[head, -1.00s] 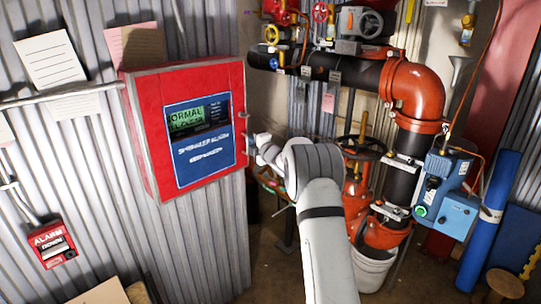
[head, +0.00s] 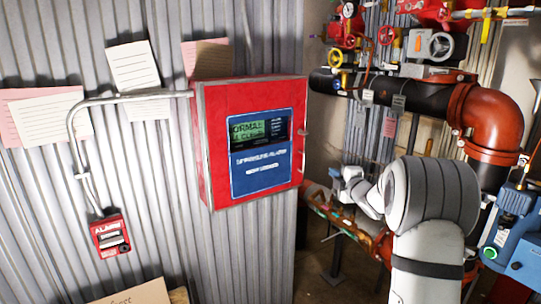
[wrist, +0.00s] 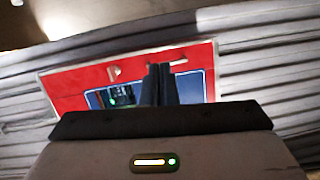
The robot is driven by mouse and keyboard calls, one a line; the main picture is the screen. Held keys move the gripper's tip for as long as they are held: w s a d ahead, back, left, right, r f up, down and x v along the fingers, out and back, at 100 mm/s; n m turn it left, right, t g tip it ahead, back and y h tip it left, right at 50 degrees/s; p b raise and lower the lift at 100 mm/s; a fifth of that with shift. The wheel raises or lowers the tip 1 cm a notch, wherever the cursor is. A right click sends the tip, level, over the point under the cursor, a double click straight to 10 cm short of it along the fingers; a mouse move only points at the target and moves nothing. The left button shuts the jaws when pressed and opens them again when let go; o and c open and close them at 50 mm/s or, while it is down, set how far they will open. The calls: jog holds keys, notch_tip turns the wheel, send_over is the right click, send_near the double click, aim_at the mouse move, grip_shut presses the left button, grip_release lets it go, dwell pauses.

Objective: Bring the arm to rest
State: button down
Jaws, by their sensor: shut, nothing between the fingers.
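My gripper (wrist: 161,72) shows in the wrist view with its two dark fingers together and nothing between them. Beyond the fingers is the red alarm panel (wrist: 75,85), tilted in that view, and the fingers cover part of its blue face. In the head view my arm is bent at the right, its white wrist part reaching left beside the panel's lower right. I cannot make out the fingers there. The panel (head: 222,150) hangs on the corrugated wall, its screen lit green.
A red alarm box (head: 110,236) with a grey conduit (head: 135,97) is on the wall (head: 160,220) at left. Several paper notes are pinned above. Black and orange pipes (head: 490,125), valves and a blue device (head: 512,232) crowd the right, close to my arm.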

jog(key=s+a+f+m+g+h, duration=0.1)
jog(key=s+a+m+g, duration=0.3)
jog(key=s, duration=1.1)
jog(key=s+a+f+m+g+h, duration=0.1)
jog(key=s+a+f+m+g, duration=0.2)
jog(key=s+m, duration=0.6)
jog(key=s+a+f+m+g+h, duration=0.1)
jog(key=s+a+f+m+g, duration=0.2)
jog(key=s, duration=1.9)
jog(key=a+m+g, duration=0.3)
jog(key=g, duration=0.1)
jog(key=shift+s+m+h, duration=0.3)
jog(key=shift+s+h, duration=0.05)
jog(key=shift+h, duration=0.05)
jog(key=c, duration=2.1)
grip_release()
jog(key=shift+d+f, duration=0.1)
jog(key=shift+c, duration=0.2)
